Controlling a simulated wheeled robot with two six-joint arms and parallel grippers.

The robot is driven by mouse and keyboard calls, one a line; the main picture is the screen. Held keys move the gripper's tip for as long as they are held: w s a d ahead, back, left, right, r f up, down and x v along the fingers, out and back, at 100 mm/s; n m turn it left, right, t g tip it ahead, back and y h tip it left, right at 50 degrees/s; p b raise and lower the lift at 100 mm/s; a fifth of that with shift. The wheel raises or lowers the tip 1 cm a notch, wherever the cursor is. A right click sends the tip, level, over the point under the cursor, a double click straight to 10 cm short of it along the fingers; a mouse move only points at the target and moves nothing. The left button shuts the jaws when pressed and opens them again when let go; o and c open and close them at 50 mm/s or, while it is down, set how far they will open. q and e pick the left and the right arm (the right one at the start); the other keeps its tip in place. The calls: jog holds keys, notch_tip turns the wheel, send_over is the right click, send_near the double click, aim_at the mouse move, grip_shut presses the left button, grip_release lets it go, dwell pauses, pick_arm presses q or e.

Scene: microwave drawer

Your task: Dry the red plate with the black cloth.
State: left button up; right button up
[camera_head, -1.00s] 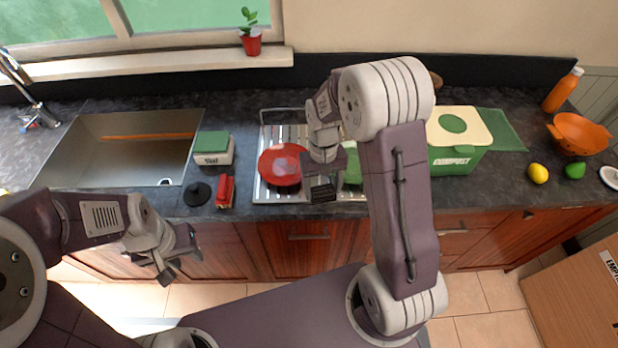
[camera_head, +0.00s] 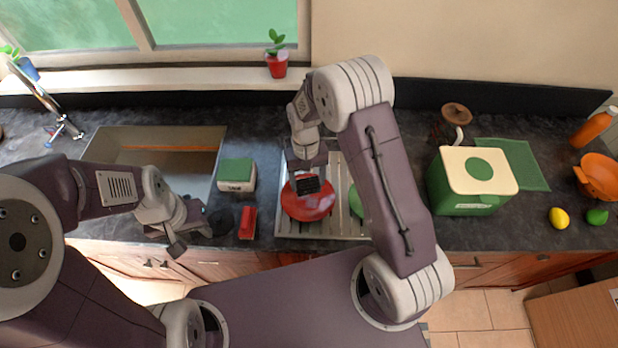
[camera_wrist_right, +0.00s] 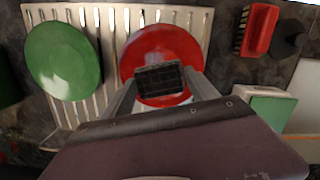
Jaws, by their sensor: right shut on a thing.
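The red plate (camera_head: 292,207) lies on the light slatted drying rack (camera_head: 345,222); it also shows in the right wrist view (camera_wrist_right: 187,50), with a pale, shiny patch on its surface. My right gripper (camera_head: 308,178) is shut on the black cloth (camera_head: 308,186), a small dark gridded block. The cloth is over the plate and hides part of it, also in the right wrist view (camera_wrist_right: 160,80). I cannot tell whether they touch. My left gripper (camera_head: 193,236) is open and empty at the counter's front edge, left of the rack.
A green plate (camera_wrist_right: 63,60) lies beside the red one on the rack. Left of the rack are a red brush (camera_head: 247,222), a dark disc (camera_head: 222,221), a green-lidded box (camera_head: 236,175) and the sink (camera_head: 165,160). A green compost bin (camera_head: 470,180) stands right.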

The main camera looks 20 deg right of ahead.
notch_tip(320, 180, down, 4)
jog(key=b, duration=0.3)
jog(key=shift+s+f+b, duration=0.1)
jog(key=shift+f+b, duration=0.15)
jog(key=shift+b, duration=0.1)
jog(key=shift+f+b, duration=0.3)
jog(key=shift+f, duration=0.25)
jog(key=shift+w, duration=0.2)
jog(key=shift+s, duration=0.15)
jog(key=shift+f+b, duration=0.45)
jog(key=shift+f, duration=0.15)
jog(key=shift+r, duration=0.1)
